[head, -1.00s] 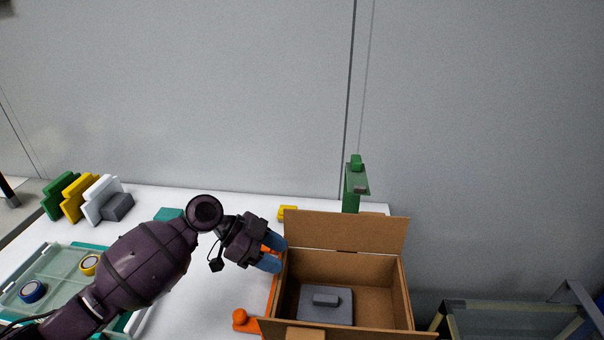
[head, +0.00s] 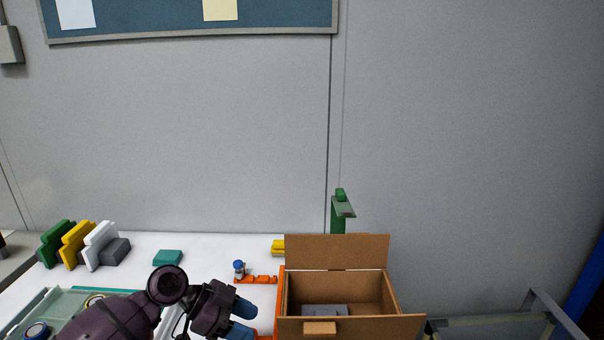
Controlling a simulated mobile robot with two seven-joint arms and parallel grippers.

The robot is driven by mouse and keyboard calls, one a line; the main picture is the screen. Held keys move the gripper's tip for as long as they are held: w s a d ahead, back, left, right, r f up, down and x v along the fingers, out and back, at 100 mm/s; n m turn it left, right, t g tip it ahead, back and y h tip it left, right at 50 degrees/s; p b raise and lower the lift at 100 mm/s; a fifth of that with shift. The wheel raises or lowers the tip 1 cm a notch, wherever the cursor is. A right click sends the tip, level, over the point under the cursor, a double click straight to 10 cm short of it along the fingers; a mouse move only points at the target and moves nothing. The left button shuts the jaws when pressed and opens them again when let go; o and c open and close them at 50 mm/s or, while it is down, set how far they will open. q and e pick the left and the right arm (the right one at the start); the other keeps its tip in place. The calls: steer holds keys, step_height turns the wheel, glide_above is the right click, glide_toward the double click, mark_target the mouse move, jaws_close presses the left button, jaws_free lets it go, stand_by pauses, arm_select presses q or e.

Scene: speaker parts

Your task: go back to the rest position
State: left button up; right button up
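My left gripper (head: 243,318) is low in the head view, just left of the open cardboard box (head: 360,328). Its two blue fingertips are spread apart with nothing visible between them. A grey part (head: 325,310) lies inside the box, partly hidden by the front wall. My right gripper is not in view.
An orange fixture (head: 258,280) with a small blue-topped piece (head: 239,267) lies behind my gripper. Green, yellow and white parts (head: 100,246) stand at the left. A pale green tray (head: 60,310) is at lower left. A green post (head: 339,214) rises behind the box.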

arm_select(q)
steer(key=w+a+n+t+y, duration=0.3)
steer(key=w+n+t, duration=0.5)
steer(key=t, duration=0.2)
steer(key=s+a+f+n+y, duration=0.2)
steer(key=s+a+f, duration=0.2)
steer(key=s, duration=0.5)
steer(key=s+a+f+n+t+y, duration=0.1)
steer(key=s+a+f+n+y, duration=0.2)
steer(key=s+a+f, duration=0.2)
steer(key=s+a+f+n+y, duration=0.3)
steer(key=s+f, duration=0.6)
steer(key=s, duration=0.4)
steer(key=shift+s+a+f+t, duration=0.2)
steer(key=shift+a+f+t, duration=0.1)
steer(key=shift+a, duration=0.35)
